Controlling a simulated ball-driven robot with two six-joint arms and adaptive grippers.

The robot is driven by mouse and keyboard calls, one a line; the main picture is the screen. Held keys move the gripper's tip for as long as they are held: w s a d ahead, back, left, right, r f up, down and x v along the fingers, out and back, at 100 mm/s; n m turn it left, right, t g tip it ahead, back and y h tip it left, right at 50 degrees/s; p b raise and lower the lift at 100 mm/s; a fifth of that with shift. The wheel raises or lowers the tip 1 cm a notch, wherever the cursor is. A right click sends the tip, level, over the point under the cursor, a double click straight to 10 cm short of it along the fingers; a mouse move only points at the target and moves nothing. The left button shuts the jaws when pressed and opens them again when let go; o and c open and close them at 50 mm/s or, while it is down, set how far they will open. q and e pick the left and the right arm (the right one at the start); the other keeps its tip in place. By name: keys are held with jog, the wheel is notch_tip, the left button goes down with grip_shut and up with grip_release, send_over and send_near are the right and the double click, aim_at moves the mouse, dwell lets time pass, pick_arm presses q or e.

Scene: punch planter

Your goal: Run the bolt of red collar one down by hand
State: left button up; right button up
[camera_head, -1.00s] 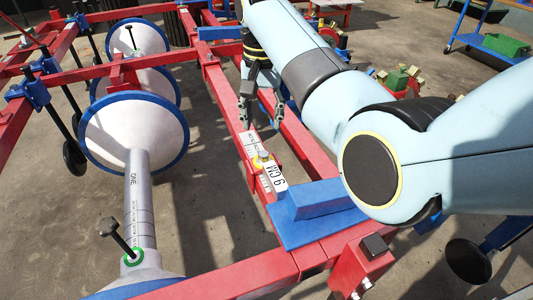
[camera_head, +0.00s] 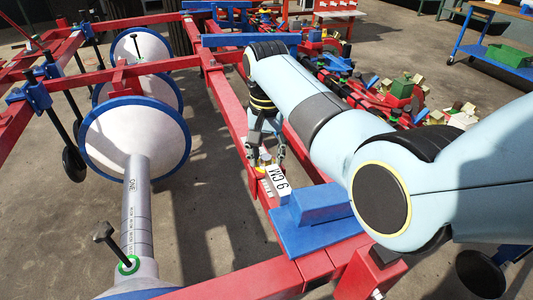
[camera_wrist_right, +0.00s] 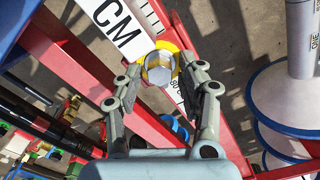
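A bright hex bolt head (camera_wrist_right: 160,70) sits in a yellow ring (camera_wrist_right: 149,58) on the red frame bar, beside a white "CM" label. In the head view the yellow ring (camera_head: 262,161) shows just beyond the "9 CM" label (camera_head: 278,181), partly hidden by my right gripper (camera_head: 266,153). In the right wrist view my right gripper (camera_wrist_right: 164,84) is open. Its two fingers stand apart on either side of the bolt head, with visible gaps. I cannot tell how far above the bolt the fingertips are. My left gripper is not in view.
A blue block on a plate (camera_head: 320,204) sits on the red bar (camera_head: 233,128) close by my right forearm. White discs with blue rims (camera_head: 131,135) stand at left. Bare floor (camera_head: 215,215) lies between the discs and the bar.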

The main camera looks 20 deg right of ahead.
grip_shut()
jog(key=shift+r+m+p, duration=0.35)
jog(key=shift+m+p, duration=0.45)
jog(key=shift+p, duration=0.4)
jog(key=shift+f+m+p, duration=0.1)
jog(key=shift+m+p, duration=0.2)
jog(key=shift+m, duration=0.1)
jog(key=shift+f+m, duration=0.25)
jog(key=shift+m, duration=0.15)
jog(key=shift+o, duration=1.3)
grip_release()
jog(key=shift+r, duration=0.1)
